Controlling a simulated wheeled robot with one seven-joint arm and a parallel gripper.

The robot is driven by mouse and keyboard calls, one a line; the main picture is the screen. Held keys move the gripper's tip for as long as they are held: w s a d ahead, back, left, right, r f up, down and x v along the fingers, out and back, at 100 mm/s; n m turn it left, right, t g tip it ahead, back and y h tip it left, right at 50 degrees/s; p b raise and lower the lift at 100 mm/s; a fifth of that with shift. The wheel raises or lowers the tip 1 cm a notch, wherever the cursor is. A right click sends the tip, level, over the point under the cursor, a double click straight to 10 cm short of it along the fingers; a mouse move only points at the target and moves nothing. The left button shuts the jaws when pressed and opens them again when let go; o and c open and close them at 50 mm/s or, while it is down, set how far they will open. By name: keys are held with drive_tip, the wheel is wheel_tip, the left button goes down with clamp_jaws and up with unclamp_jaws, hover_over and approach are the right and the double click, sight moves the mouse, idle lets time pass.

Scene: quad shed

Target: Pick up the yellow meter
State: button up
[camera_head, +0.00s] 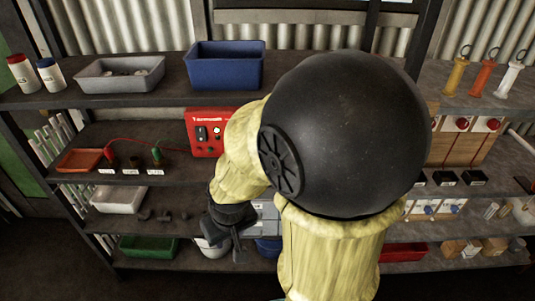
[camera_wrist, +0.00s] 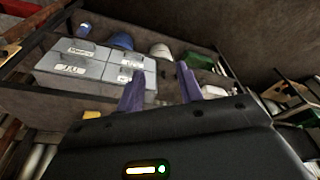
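I cannot make out a yellow meter for certain in either view. A small yellow piece (camera_wrist: 93,115) shows in the wrist view, left of my gripper and partly cut off by its body; I cannot tell what it is. My gripper (camera_wrist: 160,84) has its two purple fingers apart with nothing between them. In the head view my gripper (camera_head: 238,238) hangs in front of the lower middle of the shelving, and my arm hides much of the centre.
A red box with switches (camera_head: 207,133) sits on the middle shelf. Grey drawers (camera_wrist: 85,70) with labels stand beyond my gripper. A blue bin (camera_head: 224,66) and a grey tray (camera_head: 118,76) stand on the top shelf. A green tray (camera_head: 148,248) is low left.

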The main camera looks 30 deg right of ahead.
drive_tip(key=shift+a, duration=0.15)
drive_tip(key=o, duration=0.7)
drive_tip(key=shift+w+f, duration=0.1)
drive_tip(key=shift+w, duration=0.2)
drive_tip(key=o, duration=0.3)
drive_tip(key=w+d+f+m+t+h, duration=0.1)
drive_tip(key=w+d+f+m+t, duration=0.1)
drive_tip(key=w+d, duration=0.3)
drive_tip(key=shift+w+f+m+t, duration=0.4)
drive_tip(key=shift+w+f+t, duration=0.1)
drive_tip(key=shift+w, duration=0.65)
drive_tip(key=w+d+m+t+h, duration=0.2)
drive_tip(key=w+d+t+h, duration=0.1)
drive_tip(key=d, duration=0.7)
drive_tip(key=w+d+m+t+h, duration=0.1)
drive_tip(key=w+d+t+h, duration=0.3)
drive_tip(key=d, duration=0.7)
drive_tip(key=shift+m+t+h, duration=0.4)
drive_tip(key=shift+t+h, duration=0.5)
drive_tip(key=shift+t, duration=0.3)
